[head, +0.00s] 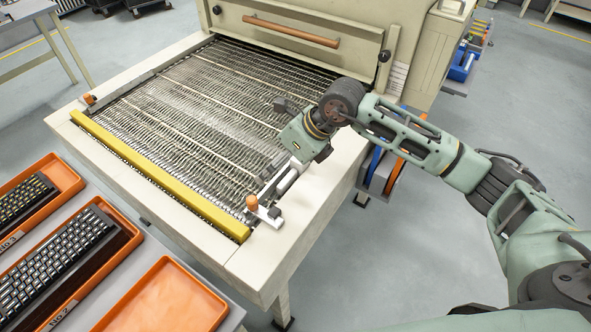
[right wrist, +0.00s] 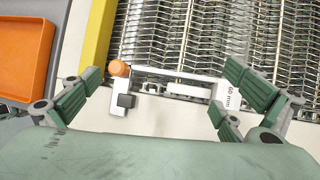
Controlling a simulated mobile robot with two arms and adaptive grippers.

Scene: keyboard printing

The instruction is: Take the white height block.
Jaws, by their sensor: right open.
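The white height block, labelled "60 mm", shows in the right wrist view (right wrist: 231,93) beside the conveyor's metal mesh, close to the right-hand finger. In the head view, a pale block (head: 287,181) lies on the conveyor's right side rail, just below my right gripper, partly hidden by it. My right gripper (right wrist: 163,82) is open, its fingers spread on both sides of a white bracket bar (right wrist: 180,76) with an orange knob (right wrist: 118,68). In the head view the right gripper (head: 298,158) hangs over the rail. I cannot tell whether it touches the block. My left gripper is not in view.
The mesh conveyor (head: 185,110) leads into a beige oven (head: 330,40). A yellow bar (head: 160,175) runs along its front edge. Orange trays with keyboards (head: 50,260) and an empty orange tray (head: 165,302) lie at the lower left.

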